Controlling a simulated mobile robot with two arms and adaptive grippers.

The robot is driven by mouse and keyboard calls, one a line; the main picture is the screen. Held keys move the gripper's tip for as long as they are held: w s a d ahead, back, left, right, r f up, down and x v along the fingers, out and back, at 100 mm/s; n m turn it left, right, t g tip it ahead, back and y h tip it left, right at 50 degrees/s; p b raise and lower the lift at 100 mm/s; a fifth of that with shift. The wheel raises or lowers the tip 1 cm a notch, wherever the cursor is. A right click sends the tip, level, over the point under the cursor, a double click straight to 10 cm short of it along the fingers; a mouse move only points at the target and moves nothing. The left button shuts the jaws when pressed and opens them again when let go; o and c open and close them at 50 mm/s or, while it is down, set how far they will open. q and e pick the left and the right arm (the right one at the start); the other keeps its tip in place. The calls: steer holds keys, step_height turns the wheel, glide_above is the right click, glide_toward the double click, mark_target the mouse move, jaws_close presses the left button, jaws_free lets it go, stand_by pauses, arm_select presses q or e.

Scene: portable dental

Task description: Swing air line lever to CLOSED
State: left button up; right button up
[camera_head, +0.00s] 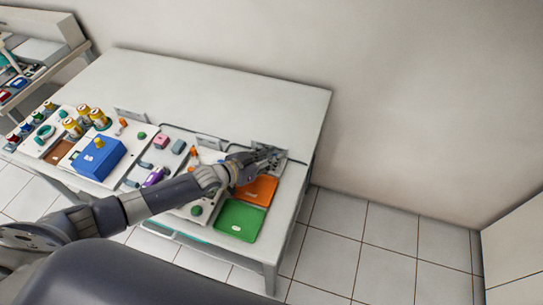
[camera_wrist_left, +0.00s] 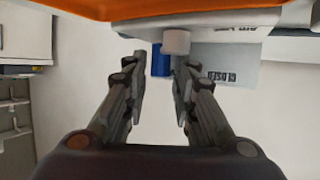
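In the head view my left gripper (camera_head: 270,157) reaches over the grey air line plate (camera_head: 268,146) at the table's right end and hides most of it. In the left wrist view the two fingers (camera_wrist_left: 159,62) are apart. A blue piece (camera_wrist_left: 160,62), perhaps the lever, and a pale round knob (camera_wrist_left: 176,42) show near the fingertips. Contact cannot be told. The plate (camera_wrist_left: 225,62) in the wrist view bears upside-down lettering reading CLOSED. The lever's exact position cannot be told. My right gripper is not in view.
An orange tray (camera_head: 262,190) and a green tray (camera_head: 238,221) lie just in front of my left gripper. A blue box (camera_head: 97,158) and several yellow-topped items stand farther left. The white table's back strip (camera_head: 220,95) is clear.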

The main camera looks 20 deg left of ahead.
arm_select(q)
steer(key=shift+w+d+f, duration=0.1)
steer(key=shift+w+d, duration=0.05)
steer(key=shift+w, duration=0.1)
steer(key=shift+c, duration=0.2)
jaws_close()
